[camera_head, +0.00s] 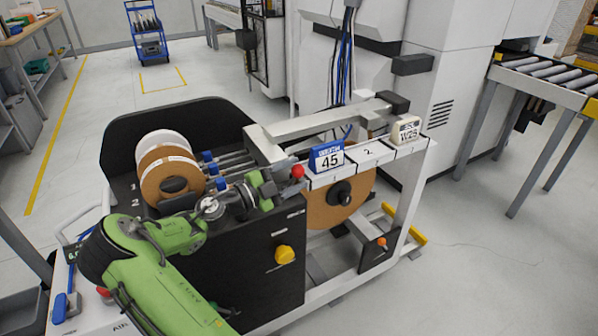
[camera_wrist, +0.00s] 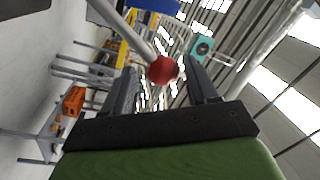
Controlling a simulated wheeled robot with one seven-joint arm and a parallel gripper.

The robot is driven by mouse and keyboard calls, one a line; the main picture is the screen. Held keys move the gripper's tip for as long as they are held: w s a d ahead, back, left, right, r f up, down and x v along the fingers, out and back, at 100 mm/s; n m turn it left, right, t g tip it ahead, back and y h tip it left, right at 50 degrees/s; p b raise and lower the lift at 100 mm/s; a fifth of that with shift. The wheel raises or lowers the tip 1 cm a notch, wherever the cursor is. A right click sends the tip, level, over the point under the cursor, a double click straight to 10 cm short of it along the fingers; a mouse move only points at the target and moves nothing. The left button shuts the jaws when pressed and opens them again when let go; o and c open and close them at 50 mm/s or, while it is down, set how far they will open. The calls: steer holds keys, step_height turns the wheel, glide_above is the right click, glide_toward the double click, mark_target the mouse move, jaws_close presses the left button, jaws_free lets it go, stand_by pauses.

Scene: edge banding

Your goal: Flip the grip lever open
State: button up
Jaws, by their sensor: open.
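The grip lever shows as a red ball knob (camera_head: 297,172) on the black machine's top near the blue "45" sign. In the wrist view the same red knob (camera_wrist: 162,70) sits at the end of a grey rod coming from the upper left. My gripper (camera_head: 283,181) is just left of the knob in the head view. In the wrist view my gripper (camera_wrist: 161,75) is open, and the knob appears between its two dark fingers. I cannot tell whether either finger touches it. The lever's pivot is hidden.
White and brown tape rolls (camera_head: 168,172) stand in the machine's left part. The blue "45" sign (camera_head: 327,158) and a cream block (camera_head: 405,130) stand on the white shelf. A large brown roll (camera_head: 330,210) hangs below. A yellow knob (camera_head: 284,255) is on the black front.

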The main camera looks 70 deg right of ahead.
steer(key=p+v, duration=0.1)
steer(key=v, duration=0.9)
